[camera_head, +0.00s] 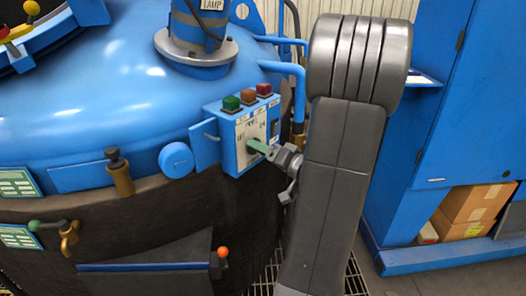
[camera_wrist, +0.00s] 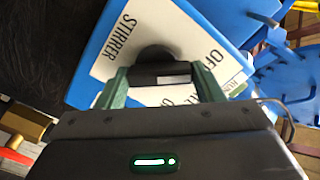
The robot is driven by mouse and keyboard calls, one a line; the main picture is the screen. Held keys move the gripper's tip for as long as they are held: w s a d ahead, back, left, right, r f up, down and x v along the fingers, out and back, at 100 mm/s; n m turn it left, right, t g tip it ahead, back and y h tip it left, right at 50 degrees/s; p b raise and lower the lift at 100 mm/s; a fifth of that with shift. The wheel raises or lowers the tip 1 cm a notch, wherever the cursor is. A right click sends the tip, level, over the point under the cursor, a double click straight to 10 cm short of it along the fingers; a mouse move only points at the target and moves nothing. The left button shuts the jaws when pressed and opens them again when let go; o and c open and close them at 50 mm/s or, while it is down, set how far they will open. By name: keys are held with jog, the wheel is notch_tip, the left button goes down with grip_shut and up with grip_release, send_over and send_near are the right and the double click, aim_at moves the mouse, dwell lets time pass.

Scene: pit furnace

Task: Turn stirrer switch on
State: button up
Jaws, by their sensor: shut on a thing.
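The blue control box (camera_head: 230,160) hangs on the side of the furnace, with a pale labelled plate on its front. In the wrist view the white plate (camera_wrist: 110,62) reads STIRRER, with OFF to the right. The black stirrer switch (camera_wrist: 158,72) stands out from this plate. My gripper (camera_wrist: 162,86) has a green finger on each side of the switch and is shut on it. In the head view my gripper (camera_head: 256,146) reaches the box front from the right. The switch is hidden there, and its exact setting cannot be told.
Green (camera_head: 231,103), brown (camera_head: 248,96) and red (camera_head: 264,89) buttons sit on top of the box. The lamp fitting (camera_head: 197,35) stands above on the blue lid. A blue cabinet (camera_head: 478,110) and cardboard boxes (camera_head: 472,205) are at right, with open floor before them.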

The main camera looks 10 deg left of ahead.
jog(key=shift+w+d+m+p, duration=0.1)
jog(key=shift+m+p, duration=0.55)
jog(key=shift+m, duration=3.65)
jog(key=shift+w+m+p, duration=0.1)
jog(key=shift+m+p, duration=0.55)
jog(key=shift+m, duration=3.65)
jog(key=shift+f, duration=0.1)
jog(key=o, duration=1)
jog(key=v, duration=1.3)
jog(key=shift+s+d, duration=0.2)
jog(key=shift+d, duration=0.15)
